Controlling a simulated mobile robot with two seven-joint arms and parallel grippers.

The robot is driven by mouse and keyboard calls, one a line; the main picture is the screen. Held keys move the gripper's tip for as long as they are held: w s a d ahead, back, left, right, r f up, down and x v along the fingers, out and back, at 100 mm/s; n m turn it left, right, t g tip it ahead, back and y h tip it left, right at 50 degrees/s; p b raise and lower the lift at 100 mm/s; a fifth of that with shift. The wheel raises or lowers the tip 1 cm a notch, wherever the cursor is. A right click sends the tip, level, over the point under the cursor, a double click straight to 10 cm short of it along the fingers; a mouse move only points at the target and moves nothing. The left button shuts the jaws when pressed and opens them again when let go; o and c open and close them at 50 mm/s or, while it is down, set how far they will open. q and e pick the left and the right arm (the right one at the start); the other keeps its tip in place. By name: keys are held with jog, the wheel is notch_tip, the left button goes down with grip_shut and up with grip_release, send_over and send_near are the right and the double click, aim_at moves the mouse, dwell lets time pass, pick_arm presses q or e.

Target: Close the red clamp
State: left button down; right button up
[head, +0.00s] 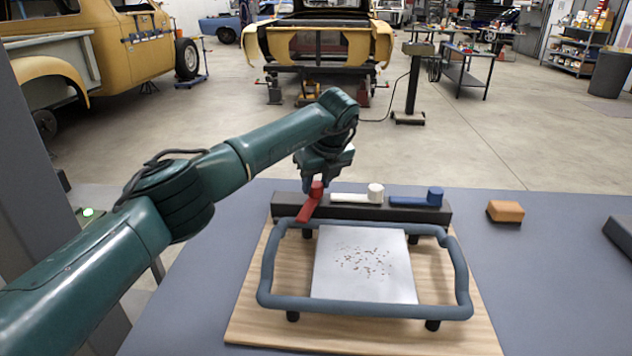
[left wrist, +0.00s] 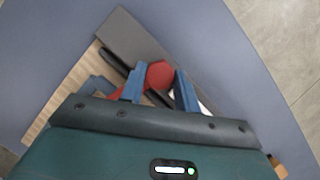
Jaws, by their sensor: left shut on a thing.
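The red clamp (head: 308,208) is a lever with a round knob at the left end of a black bar (head: 280,207). Its arm points toward the front, at an angle across the bar. My left gripper (head: 315,184) comes down from above and is shut on the red knob. In the left wrist view, the red knob (left wrist: 160,74) sits between the blue fingers of the gripper (left wrist: 157,80). A white clamp (head: 358,196) and a blue clamp (head: 418,199) lie along the bar to the right. My right gripper is not in view.
A blue-grey tube frame (head: 462,275) stands over a pale speckled plate (head: 340,270) on a wooden board (head: 250,318). An orange-brown block (head: 505,211) lies to the right on the grey table (head: 540,290). A dark object (head: 622,233) is at the right edge.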

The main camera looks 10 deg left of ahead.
pick_arm(q)
jog(key=shift+n+g+y, duration=0.3)
jog(key=shift+n, duration=0.9)
jog(key=c, duration=1)
grip_release()
jog(key=v, duration=1.3)
jog(key=shift+w+d+r, duration=0.1)
jog(key=shift+w, duration=0.05)
